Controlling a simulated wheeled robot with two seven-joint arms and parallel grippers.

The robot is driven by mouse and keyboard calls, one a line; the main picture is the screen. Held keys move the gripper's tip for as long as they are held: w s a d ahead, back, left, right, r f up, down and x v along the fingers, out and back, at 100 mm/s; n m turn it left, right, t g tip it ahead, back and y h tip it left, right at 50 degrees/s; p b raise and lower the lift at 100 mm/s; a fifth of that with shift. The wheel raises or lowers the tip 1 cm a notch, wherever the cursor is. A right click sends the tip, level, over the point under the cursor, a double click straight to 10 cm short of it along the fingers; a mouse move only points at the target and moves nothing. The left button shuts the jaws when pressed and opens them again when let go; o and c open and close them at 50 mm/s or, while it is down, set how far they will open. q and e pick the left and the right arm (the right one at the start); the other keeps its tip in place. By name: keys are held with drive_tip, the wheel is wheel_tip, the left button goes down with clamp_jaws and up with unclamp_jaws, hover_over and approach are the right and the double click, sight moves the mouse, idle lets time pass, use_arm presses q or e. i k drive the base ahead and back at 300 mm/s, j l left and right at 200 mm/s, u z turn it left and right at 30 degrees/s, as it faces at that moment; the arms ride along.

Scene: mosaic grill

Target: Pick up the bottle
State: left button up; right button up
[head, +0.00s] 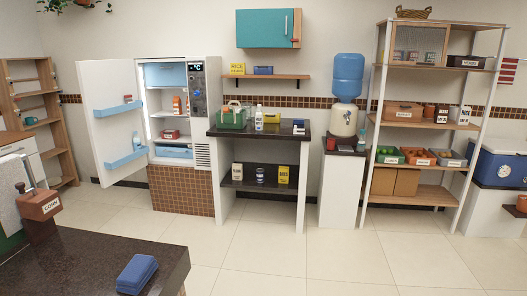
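A small pale bottle (258,119) stands upright on the black-topped counter (285,128), just right of a green basket (232,116). Neither of my grippers is in view.
The fridge door (112,118) stands wide open to the left. A dark countertop (95,262) with a blue case (137,274) and a box marked CORN fills the near left. A water dispenser (345,110) and tall shelf (413,126) stand right. The tiled floor (290,255) ahead is clear.

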sight(259, 114)
drive_tip(key=i+l, duration=0.2)
drive_tip(key=i, duration=0.25)
drive_tip(key=i+l+z, duration=0.15)
drive_tip(key=i, duration=0.3)
drive_tip(key=i+l, duration=0.2)
drive_tip(key=i, duration=0.3)
drive_tip(key=i+l+z, duration=0.1)
drive_tip(key=i, duration=0.35)
drive_tip(key=l, duration=0.1)
